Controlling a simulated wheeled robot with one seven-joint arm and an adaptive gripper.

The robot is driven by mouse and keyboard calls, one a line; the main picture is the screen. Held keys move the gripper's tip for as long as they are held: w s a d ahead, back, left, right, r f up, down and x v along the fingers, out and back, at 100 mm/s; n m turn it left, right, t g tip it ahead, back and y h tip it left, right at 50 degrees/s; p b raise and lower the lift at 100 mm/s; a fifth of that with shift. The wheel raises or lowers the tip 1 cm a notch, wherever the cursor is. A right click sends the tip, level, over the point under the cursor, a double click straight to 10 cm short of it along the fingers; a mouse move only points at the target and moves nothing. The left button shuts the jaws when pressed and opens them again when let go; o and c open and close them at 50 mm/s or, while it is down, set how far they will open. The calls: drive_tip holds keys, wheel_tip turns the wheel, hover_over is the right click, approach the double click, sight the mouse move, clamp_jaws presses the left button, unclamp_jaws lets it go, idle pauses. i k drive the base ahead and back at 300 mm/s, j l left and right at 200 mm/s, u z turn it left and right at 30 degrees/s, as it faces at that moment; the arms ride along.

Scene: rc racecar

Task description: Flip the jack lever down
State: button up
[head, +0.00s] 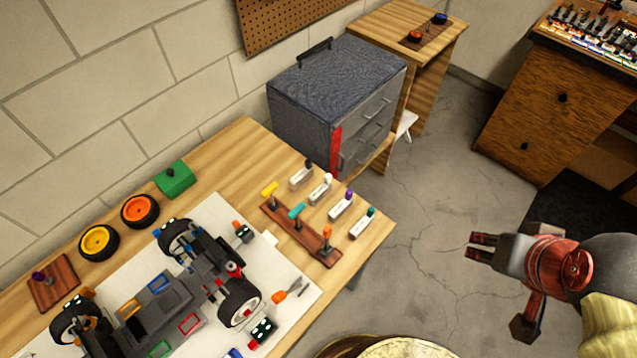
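My gripper (476,247) is at the right, over the bare floor and well apart from the workbench. Its two fingers point left with a gap between them, and it holds nothing. The RC car (155,295), with black chassis and wheels, sits on a white mat (212,208) on the workbench at the lower left. A small orange-handled piece (280,295) lies beside its right wheel. I cannot tell which part is the jack lever; the car's underside is hidden.
A wooden rack of coloured-handled tools (318,246) and several small white holders stand at the bench's right end. Yellow (99,243) and orange (140,212) wheels and a green box (175,179) lie behind the car. A blue-grey toolbox (320,85) stands beyond. A round stool (405,349) is in front.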

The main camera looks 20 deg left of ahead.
sight(280, 297)
drive_tip(key=u, duration=2.25)
drive_tip(key=k+j, duration=0.15)
